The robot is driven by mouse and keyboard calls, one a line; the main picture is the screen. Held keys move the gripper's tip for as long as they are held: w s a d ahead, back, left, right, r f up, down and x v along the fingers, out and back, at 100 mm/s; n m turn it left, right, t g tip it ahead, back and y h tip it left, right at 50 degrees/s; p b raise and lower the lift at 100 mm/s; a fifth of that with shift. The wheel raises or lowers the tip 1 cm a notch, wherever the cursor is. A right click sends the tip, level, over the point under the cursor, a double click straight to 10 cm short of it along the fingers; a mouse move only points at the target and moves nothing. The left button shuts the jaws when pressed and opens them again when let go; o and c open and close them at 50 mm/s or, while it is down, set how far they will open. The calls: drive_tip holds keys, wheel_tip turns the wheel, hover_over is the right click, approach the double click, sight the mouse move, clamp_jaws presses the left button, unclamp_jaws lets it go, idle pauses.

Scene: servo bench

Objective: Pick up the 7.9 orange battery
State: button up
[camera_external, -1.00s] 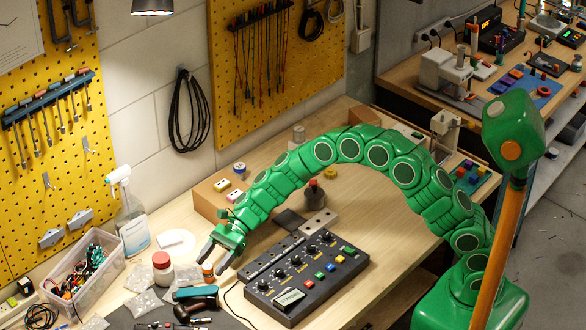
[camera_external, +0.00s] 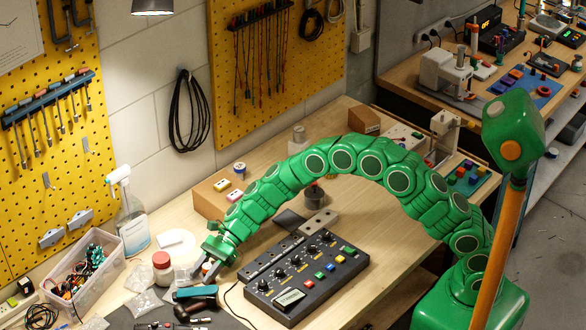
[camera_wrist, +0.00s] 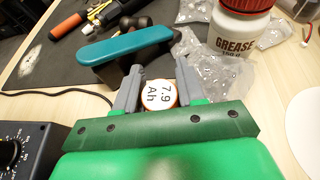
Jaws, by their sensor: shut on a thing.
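The 7.9 orange battery (camera_wrist: 159,96) stands between the jaws of my gripper in the wrist view. Its white top reads "7.9 Ah", with an orange rim around it. My gripper (camera_wrist: 155,85) is shut on it, one grey finger on each side. In the external view my gripper (camera_external: 206,270) is low over the bench, and its fingers largely hide the battery. I cannot tell whether the battery touches the bench.
A white grease jar (camera_wrist: 238,28) stands close beyond my gripper, beside clear plastic bags (camera_wrist: 200,70). A teal-topped tool (camera_wrist: 124,45) lies just ahead. The black control box (camera_external: 306,277) is to the right. A bin (camera_external: 85,275) stands left.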

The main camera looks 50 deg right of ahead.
sight(205, 269)
drive_tip(key=shift+r, duration=0.1)
drive_tip(key=shift+r, duration=0.2)
wheel_tip(205, 269, up, 3)
drive_tip(key=shift+s+d+r, duration=0.15)
drive_tip(key=s+d+r, duration=0.8)
drive_tip(key=s+r, duration=0.1)
drive_tip(key=s, duration=0.1)
drive_tip(key=shift+s+d, duration=0.2)
drive_tip(key=shift+d, duration=0.1)
